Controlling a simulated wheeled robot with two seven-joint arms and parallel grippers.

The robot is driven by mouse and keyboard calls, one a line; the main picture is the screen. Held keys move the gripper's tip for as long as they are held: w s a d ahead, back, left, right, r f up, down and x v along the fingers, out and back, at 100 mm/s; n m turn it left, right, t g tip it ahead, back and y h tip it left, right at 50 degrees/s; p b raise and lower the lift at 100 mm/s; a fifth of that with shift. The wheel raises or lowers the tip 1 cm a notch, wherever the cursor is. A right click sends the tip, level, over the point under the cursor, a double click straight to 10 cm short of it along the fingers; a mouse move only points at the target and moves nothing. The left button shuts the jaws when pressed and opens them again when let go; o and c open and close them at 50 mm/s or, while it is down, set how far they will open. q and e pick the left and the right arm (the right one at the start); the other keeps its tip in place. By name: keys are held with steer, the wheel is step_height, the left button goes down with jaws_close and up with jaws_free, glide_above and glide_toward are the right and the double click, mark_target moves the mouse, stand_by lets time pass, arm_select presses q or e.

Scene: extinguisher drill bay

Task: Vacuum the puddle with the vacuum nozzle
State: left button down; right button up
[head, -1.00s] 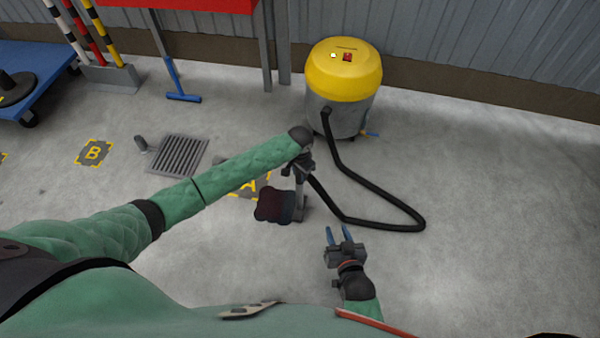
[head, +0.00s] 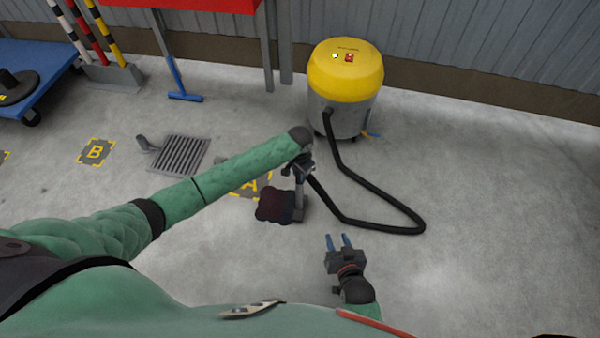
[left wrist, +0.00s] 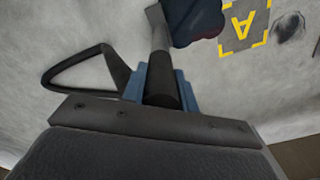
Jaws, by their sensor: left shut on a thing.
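The puddle (head: 272,205) is a dark reddish patch on the concrete, beside the floor marking A. It also shows at the top of the left wrist view (left wrist: 193,20). My left gripper (head: 304,172) is shut on the dark handle of the vacuum nozzle (head: 299,202). In the left wrist view its blue fingers (left wrist: 160,88) sit on both sides of the handle. The nozzle's grey lower end reaches down at the puddle's right edge; whether it touches the floor I cannot tell. My right gripper (head: 337,239) is open and empty, lower right of the puddle.
A yellow and grey vacuum (head: 343,85) stands by the wall. Its black hose (head: 385,203) loops over the floor to the nozzle. A floor grate (head: 180,154), marking B (head: 96,152) and a blue cart (head: 40,70) are at left. The floor at right is clear.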

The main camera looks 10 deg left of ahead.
arm_select(q)
steer(key=shift+a, duration=0.1)
arm_select(e)
steer(key=shift+s+f+g, duration=0.3)
steer(key=shift+f, duration=0.15)
steer(key=shift+s+f, duration=0.1)
steer(key=shift+f, duration=0.05)
arm_select(q)
steer(key=shift+a, duration=0.3)
arm_select(e)
steer(key=shift+s+d+f+g, duration=0.1)
steer(key=shift+s+f+g, duration=0.2)
steer(key=shift+s+f, duration=0.35)
steer(key=shift+s+d+f+g, duration=0.1)
steer(key=shift+s+f+g, duration=0.25)
steer(key=shift+f, duration=0.5)
arm_select(q)
steer(key=shift+a+p, duration=0.1)
steer(key=shift+p, duration=0.2)
arm_select(e)
steer(key=shift+s+f, duration=0.25)
steer(key=shift+f, duration=0.2)
arm_select(q)
steer(key=shift+a, duration=0.2)
arm_select(e)
steer(key=shift+s+d+f+g+h, duration=0.1)
steer(key=shift+s+f+g+h, duration=0.2)
steer(key=shift+s+f+g, duration=0.5)
